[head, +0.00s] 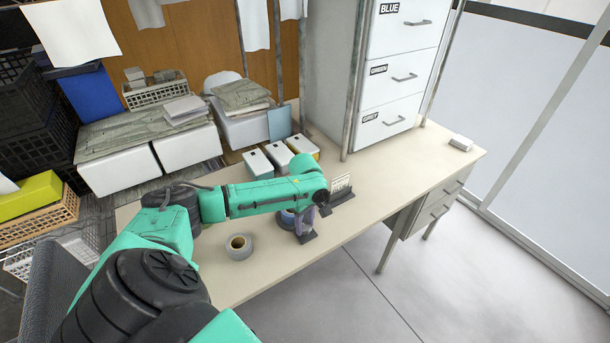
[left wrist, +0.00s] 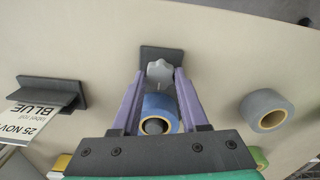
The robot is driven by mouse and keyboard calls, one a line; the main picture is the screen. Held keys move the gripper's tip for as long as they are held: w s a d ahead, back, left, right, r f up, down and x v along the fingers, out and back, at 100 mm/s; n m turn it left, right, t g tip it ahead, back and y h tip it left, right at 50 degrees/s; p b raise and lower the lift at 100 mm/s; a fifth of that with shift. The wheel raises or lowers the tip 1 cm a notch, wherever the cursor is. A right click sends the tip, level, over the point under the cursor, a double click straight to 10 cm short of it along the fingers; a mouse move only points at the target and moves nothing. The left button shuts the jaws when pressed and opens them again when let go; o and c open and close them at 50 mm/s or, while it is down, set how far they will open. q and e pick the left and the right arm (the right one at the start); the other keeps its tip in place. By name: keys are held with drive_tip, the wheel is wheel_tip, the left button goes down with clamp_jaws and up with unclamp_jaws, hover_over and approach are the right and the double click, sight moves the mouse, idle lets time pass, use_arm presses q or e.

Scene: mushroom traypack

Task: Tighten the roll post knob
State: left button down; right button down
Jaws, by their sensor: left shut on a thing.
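The roll post knob (left wrist: 159,72) is a grey lobed knob, seen in the left wrist view in front of a dark base plate (left wrist: 160,54). My left gripper (left wrist: 160,76) has its two purple fingers on either side of the knob and is shut on it. The knob is hidden there. My right gripper is not in view.
A grey roll (head: 239,246) lies loose on the desk (head: 264,260), left of the post. A dark card holder (head: 342,197) with a card reading BLUE stands right of it. White bins (head: 279,153) and a drawer cabinet (head: 393,75) stand behind. The desk's right part is mostly clear.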

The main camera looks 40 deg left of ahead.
use_arm(q)
drive_tip(key=m+p, duration=0.2)
drive_tip(key=p, duration=0.2)
drive_tip(key=m+p, duration=0.1)
drive_tip(key=p, duration=0.3)
drive_tip(key=shift+r+m, duration=0.3)
drive_tip(key=shift+m, duration=0.1)
drive_tip(key=shift+f+m+p, duration=0.2)
drive_tip(key=shift+m+p, duration=0.25)
drive_tip(key=shift+m, duration=0.35)
drive_tip(key=m+p, duration=0.1)
drive_tip(key=m, duration=0.1)
drive_tip(key=shift+m, duration=0.4)
drive_tip(key=m, duration=0.2)
drive_tip(key=shift+m+p, duration=0.35)
drive_tip(key=shift+m, duration=0.05)
drive_tip(key=m, duration=0.3)
drive_tip(key=shift+w+m+p, duration=0.1)
drive_tip(key=shift+m+p, duration=0.2)
drive_tip(key=m, duration=0.3)
drive_tip(key=shift+d+f+m, duration=0.1)
drive_tip(key=shift+m, duration=0.2)
drive_tip(key=m, duration=0.3)
drive_tip(key=shift+m, duration=0.3)
drive_tip(key=m, duration=1.2)
drive_tip(key=shift+m+b, duration=0.3)
drive_tip(key=shift+m, duration=0.1)
drive_tip(key=m+b, duration=0.1)
drive_tip(key=m, duration=0.5)
drive_tip(key=shift+m, duration=0.3)
